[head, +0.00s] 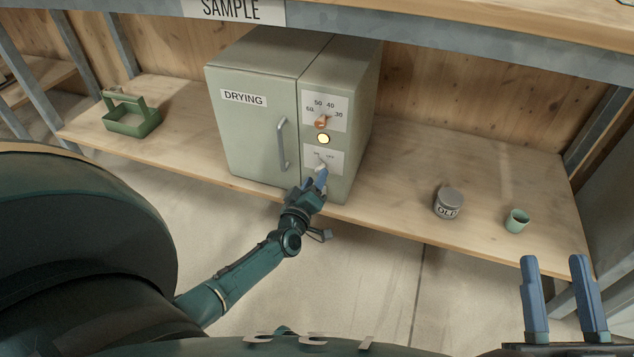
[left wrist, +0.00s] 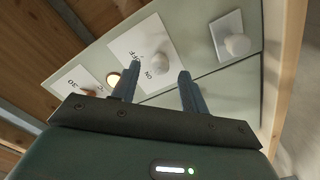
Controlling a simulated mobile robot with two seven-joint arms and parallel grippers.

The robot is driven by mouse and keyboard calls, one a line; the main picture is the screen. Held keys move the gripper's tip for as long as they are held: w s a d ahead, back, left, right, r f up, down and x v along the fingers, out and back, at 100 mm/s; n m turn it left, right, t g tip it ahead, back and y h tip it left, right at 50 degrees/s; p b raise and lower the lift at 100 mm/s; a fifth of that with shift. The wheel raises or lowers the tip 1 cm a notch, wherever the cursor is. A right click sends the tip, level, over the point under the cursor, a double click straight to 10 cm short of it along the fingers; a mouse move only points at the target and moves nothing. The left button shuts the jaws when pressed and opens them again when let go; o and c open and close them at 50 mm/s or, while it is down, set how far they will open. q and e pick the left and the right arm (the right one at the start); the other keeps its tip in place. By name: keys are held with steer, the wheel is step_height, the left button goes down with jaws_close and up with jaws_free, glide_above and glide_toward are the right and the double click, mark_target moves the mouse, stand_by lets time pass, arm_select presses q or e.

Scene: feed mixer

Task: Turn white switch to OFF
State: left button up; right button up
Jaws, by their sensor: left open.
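The white switch (head: 321,167) is on a white ON/OFF label low on the front panel of the green drying oven (head: 262,115). In the left wrist view the white knob (left wrist: 162,65) shows beside the letters. Which mark it points to is unclear. My left gripper (head: 320,178) is open at the panel, partly covering the label. In the left wrist view its two fingertips (left wrist: 157,66) are on either side of the knob; contact cannot be told. My right gripper (head: 553,262) is open and empty at the lower right, away from the oven.
Above the switch are a lit yellow lamp (head: 323,139) and an orange temperature knob (head: 321,122). Another white knob (left wrist: 237,45) sits on a blank plate nearby. A green carrier (head: 131,121), a grey can (head: 448,203) and a green cup (head: 517,221) stand on the shelf (head: 400,165).

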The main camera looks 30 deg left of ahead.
arm_select(q)
steer(key=shift+x, duration=1.1)
arm_select(e)
steer(key=shift+w+r+n+y, duration=0.15)
steer(key=shift+r+n+y, duration=0.45)
steer(key=shift+r+n, duration=0.15)
arm_select(q)
jaws_close()
